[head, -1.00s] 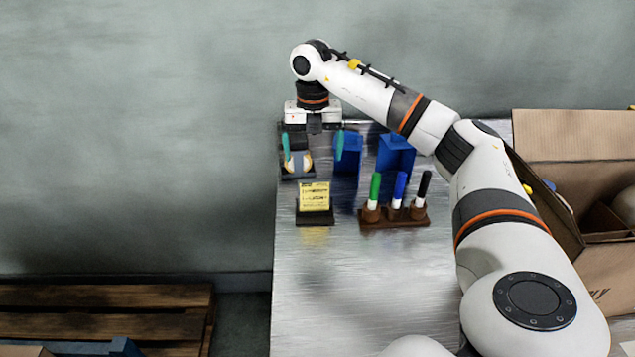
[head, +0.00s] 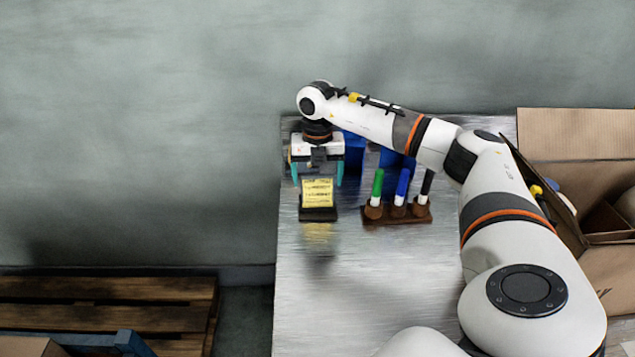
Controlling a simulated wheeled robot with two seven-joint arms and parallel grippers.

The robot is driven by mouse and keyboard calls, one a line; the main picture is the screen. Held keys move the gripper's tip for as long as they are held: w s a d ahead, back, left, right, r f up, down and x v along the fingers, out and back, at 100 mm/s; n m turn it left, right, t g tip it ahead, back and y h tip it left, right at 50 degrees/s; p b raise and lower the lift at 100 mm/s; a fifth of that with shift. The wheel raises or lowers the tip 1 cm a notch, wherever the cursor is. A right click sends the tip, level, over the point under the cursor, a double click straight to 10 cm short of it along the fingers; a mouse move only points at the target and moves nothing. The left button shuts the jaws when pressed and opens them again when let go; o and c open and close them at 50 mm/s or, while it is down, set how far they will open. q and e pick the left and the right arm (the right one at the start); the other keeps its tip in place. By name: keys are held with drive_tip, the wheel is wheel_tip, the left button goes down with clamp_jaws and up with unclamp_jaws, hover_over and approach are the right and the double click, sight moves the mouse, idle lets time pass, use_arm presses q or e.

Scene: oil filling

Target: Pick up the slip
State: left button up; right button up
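The slip (head: 317,193) is a yellow paper with dark writing, propped upright on a small black stand (head: 318,214) on the metal table. My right gripper (head: 317,177) points down just behind the slip's top edge, as seen from the head. Its two teal fingers are spread wide, one on each side of the slip's width, with nothing seen between them. I cannot tell whether the fingers touch the slip or stand. My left gripper is not in view.
A brown rack (head: 397,214) with green, blue and black markers stands right of the slip. Blue holders (head: 355,147) stand behind, partly hidden by my arm. An open cardboard box (head: 570,135) is at the right. The table front (head: 345,280) is clear.

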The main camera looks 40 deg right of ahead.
drive_tip(key=c, duration=1)
